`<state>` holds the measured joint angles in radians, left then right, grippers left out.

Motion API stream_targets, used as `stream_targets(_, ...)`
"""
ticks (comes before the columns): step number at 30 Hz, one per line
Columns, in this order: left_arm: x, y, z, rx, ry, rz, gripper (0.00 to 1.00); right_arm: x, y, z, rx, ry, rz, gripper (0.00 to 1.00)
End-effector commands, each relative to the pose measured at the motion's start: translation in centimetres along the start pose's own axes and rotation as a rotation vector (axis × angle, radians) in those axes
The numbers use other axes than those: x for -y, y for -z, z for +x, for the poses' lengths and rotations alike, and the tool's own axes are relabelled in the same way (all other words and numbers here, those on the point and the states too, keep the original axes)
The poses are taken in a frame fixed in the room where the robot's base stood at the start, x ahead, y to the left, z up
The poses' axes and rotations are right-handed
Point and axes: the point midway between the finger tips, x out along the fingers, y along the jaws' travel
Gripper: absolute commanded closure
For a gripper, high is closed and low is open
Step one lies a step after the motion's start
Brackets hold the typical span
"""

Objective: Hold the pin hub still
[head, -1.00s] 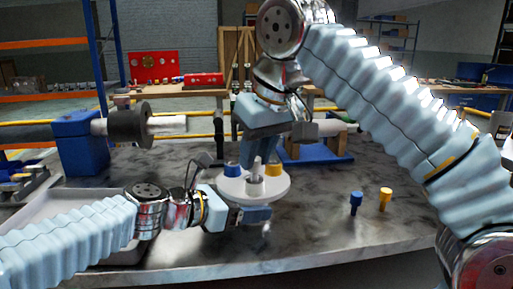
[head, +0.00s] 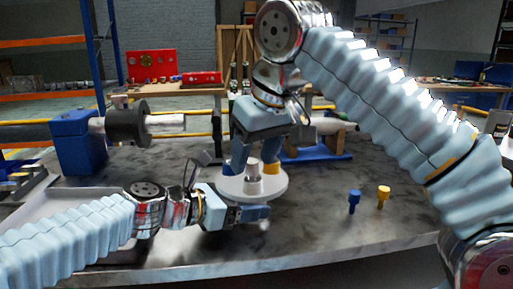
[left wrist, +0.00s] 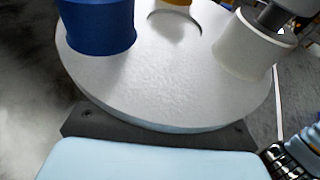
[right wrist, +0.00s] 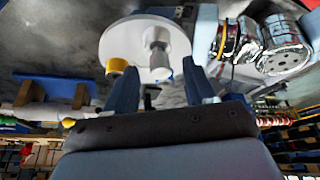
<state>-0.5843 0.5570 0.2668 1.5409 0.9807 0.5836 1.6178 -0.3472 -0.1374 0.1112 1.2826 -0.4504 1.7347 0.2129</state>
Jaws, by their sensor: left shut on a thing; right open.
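The pin hub (head: 282,187) is a white round disc with a white upright boss (head: 253,170) and coloured pins. A yellow pin (head: 272,168) shows beside the boss. A blue pin (left wrist: 97,25) stands on the disc in the left wrist view; in the head view it is mostly hidden. My left gripper (head: 248,213) is shut on the hub at its near side, keeping it above the bench, roughly level. My right gripper (head: 254,158) is open and points down just above the hub, its fingers either side of the boss. Whether they touch it I cannot tell.
A loose blue pin (head: 354,200) and a loose yellow pin (head: 383,195) stand on the bench (head: 320,230) to the right. A grey tray (head: 75,200) lies at left. A blue stand with a shaft (head: 78,145) is behind it. The right front bench is clear.

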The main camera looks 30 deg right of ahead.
Motion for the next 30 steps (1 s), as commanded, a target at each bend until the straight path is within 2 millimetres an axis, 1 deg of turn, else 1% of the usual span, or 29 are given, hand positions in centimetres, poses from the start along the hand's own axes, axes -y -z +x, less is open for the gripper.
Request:
stream_targets(4,0.0,-0.1,0.0,0.001,0.0,0.0,1.0,0.1,0.1,-1.9,-0.004,0.002,-0.001,0.46)
stream_targets(9,0.0,0.0,0.0,0.001,0.0,0.0,1.0,0.1,0.1,-5.1,-0.005,0.003,0.0,0.46)
stream_targets(12,0.0,0.0,0.0,0.001,0.0,0.0,1.0,0.0,0.1,-6.0,-0.003,-0.003,0.003,0.46)
stream_targets(18,0.0,0.0,0.0,0.001,0.0,0.0,1.0,0.0,0.0,-7.1,-0.002,0.0,0.001,0.46)
stream_targets(27,0.0,0.0,0.0,0.001,0.0,0.0,1.0,0.0,0.0,-7.3,-0.002,0.0,0.0,0.46)
stream_targets(28,0.0,0.0,0.0,0.001,0.0,0.0,0.33,0.0,0.0,-7.3,-0.002,0.0,0.0,0.46)
stream_targets(30,0.0,0.0,0.0,0.001,0.0,0.0,0.22,0.0,0.0,-7.2,-0.002,0.0,0.0,0.46)
